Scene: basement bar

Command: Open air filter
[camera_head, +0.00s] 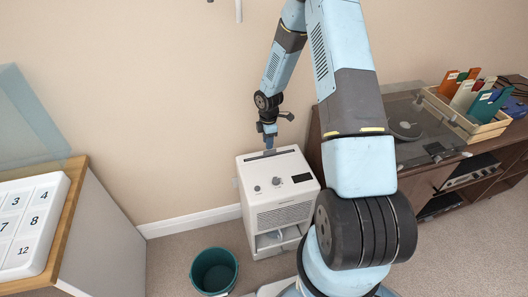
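The air filter unit (285,217) is a white upright box on the carpet against the wall, with knobs and a small dark display on its sloped top. A slotted grille shows on its front, with a recessed opening holding a pale part below. A narrow slot-like strip runs along the top's back edge. My gripper (269,147) points down at this back edge, at or just above it. Whether it touches the unit, and whether its fingers are apart, is too small to tell. My arm's lower links hide part of the unit's right side.
A green bin (214,271) stands in front of the unit to the left. A cabinet (108,232) with a numbered white panel (31,222) is at left. At right, a dark wood cabinet (431,180) bears a turntable (405,130) and a wooden crate (462,122) of records.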

